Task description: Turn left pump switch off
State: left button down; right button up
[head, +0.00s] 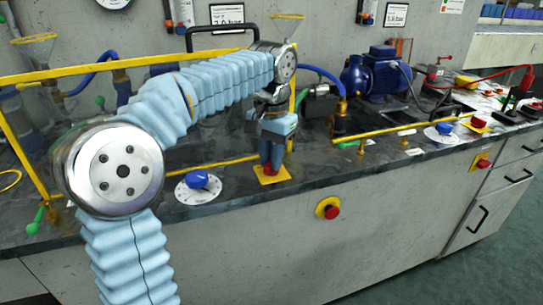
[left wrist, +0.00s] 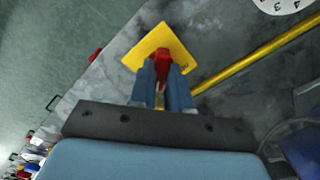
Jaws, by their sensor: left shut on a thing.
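The left pump switch is a red handle on a yellow square plate (head: 271,178) on the dark bench top near its front edge. In the left wrist view the red handle (left wrist: 162,58) sits between my fingers, over the yellow plate (left wrist: 139,54). My left gripper (head: 272,163) points down at the switch and is shut on the red handle. The fingers hide much of the handle, and I cannot tell its exact angle. My right gripper is in neither view.
A dial with a blue knob (head: 198,180) lies just left of the switch. Yellow rails (head: 190,163) run along the bench. A red button (head: 329,208) is on the cabinet front. A blue pump (head: 378,75) and another red switch (head: 479,121) stand to the right.

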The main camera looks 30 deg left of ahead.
pick_arm(q)
jog(key=n, duration=0.5)
jog(key=shift+r+n, duration=0.1)
jog(key=shift+n, duration=2.5)
jog(key=c, duration=1.1)
grip_release()
